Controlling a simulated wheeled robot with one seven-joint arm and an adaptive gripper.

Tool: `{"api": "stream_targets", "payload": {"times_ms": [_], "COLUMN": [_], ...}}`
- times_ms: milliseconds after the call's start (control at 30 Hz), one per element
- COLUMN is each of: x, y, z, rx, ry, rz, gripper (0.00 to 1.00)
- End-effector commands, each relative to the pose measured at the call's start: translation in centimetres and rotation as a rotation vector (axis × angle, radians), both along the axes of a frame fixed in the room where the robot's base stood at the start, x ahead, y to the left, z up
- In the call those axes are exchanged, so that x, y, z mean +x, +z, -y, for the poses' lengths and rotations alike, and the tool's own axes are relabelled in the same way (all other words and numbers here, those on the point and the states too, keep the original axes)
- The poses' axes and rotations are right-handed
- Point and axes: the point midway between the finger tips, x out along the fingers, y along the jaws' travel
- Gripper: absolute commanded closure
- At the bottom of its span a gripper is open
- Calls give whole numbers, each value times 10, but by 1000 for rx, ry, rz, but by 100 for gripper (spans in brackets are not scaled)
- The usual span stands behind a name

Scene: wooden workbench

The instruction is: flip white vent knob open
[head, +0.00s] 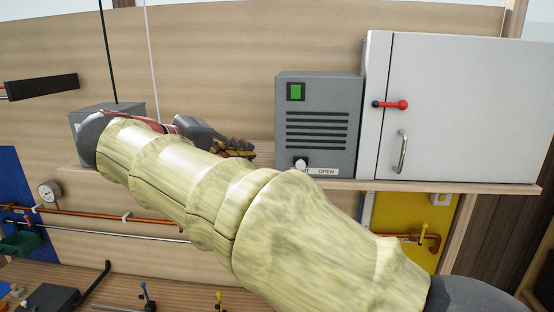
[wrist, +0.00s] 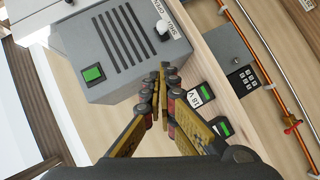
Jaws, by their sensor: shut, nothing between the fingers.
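A grey vent box (head: 318,115) with dark slots and a green square stands on the shelf. Its small white knob (head: 300,163) is at the lower left of the front face, over part of the SHUT label and to the left of the OPEN label. In the wrist view the white knob (wrist: 162,29) sticks out near the box's edge, beside the labels. My gripper (head: 250,148) is left of the box in the head view. In the wrist view my gripper (wrist: 164,70) is shut and empty, with its tips apart from the knob.
The wooden shelf (head: 400,186) runs beneath both. Below are copper pipes (head: 100,215) and a gauge (head: 49,191).

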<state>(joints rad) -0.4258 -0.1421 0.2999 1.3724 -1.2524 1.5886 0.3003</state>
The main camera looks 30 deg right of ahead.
Motion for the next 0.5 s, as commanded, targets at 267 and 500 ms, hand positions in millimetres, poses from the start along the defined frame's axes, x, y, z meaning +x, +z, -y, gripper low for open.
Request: {"api": "stream_targets", "payload": {"times_ms": [267, 500], "x": [0, 6], "y": [-1, -5], "z": [0, 14], "rx": [4, 4], "ry": [2, -1], "rz": [3, 1], "gripper": [100, 100]}}
